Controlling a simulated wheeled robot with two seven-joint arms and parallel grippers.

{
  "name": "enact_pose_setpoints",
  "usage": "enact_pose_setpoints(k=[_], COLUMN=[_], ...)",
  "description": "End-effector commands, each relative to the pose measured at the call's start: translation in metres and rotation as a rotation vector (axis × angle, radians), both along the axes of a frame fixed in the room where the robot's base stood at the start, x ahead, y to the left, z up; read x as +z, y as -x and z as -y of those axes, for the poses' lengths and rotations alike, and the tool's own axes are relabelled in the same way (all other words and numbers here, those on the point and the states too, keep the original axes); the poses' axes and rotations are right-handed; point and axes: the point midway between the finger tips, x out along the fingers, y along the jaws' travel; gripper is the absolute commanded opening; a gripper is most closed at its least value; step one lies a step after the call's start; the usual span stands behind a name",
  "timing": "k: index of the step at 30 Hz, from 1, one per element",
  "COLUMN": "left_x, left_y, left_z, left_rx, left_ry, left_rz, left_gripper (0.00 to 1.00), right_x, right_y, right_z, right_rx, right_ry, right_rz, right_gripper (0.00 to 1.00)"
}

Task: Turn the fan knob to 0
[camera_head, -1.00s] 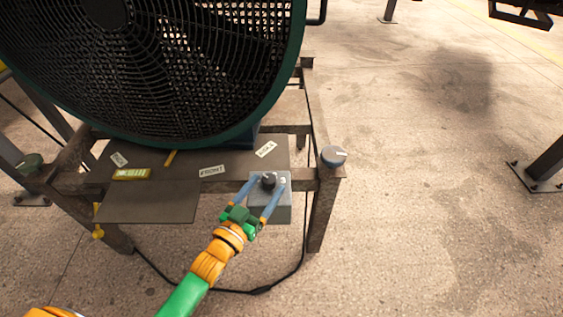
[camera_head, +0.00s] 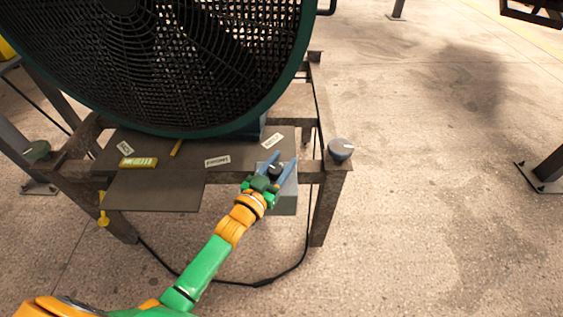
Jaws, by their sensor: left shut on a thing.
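The black fan knob (camera_head: 276,170) sits on top of a grey control box (camera_head: 285,204) at the front edge of the fan's stand. My left gripper (camera_head: 277,171) reaches over the box from the lower left, with its blue fingers on either side of the knob, shut on it. The fingers and green palm hide part of the knob and box top, and I cannot read the knob's setting. The large fan (camera_head: 160,60) with a dark green rim stands behind the box. My right gripper is not in view.
A grey-blue round knob (camera_head: 340,149) sits on the stand's right corner, and a dark green one (camera_head: 37,151) on the left. A brown panel (camera_head: 152,190) with labels and a yellow tag (camera_head: 138,162) lies left of the box. A black cable (camera_head: 262,282) runs on the floor.

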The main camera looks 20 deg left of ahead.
Motion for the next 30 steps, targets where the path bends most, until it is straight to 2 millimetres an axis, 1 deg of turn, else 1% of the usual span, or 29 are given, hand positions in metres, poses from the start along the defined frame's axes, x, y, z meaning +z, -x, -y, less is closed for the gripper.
enact_pose_setpoints(k=[4,9,17,18,20,21,28,30], left_x=[0.0025,0.0009,0.0001,0.0001,0.0001,0.0000,-0.0001,0.0001], left_y=[-0.0010,-0.0007,-0.0006,-0.0006,-0.0006,-0.0006,-0.0005,0.0031], left_z=[-0.0006,-0.0038,-0.0043,-0.0042,-0.0042,-0.0042,-0.0042,-0.0045], left_rx=[0.069,0.130,0.132,0.132,0.132,0.132,0.132,0.132], left_ry=[0.009,0.003,0.000,0.000,0.000,0.000,0.000,0.000], left_rz=[0.005,0.000,0.000,0.000,0.000,0.000,-0.001,-0.002], left_gripper=[0.00,0.00,0.00,0.55,0.71,0.76,0.76,0.76], right_x=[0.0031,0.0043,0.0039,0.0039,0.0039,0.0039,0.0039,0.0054], right_y=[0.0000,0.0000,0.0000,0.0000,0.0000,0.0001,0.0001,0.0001], right_z=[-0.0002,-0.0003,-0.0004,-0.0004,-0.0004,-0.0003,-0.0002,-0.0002], right_rx=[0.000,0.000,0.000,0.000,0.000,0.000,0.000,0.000], right_ry=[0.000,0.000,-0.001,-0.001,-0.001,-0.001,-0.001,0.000], right_rz=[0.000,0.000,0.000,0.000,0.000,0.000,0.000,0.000], right_gripper=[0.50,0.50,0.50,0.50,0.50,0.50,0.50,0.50])
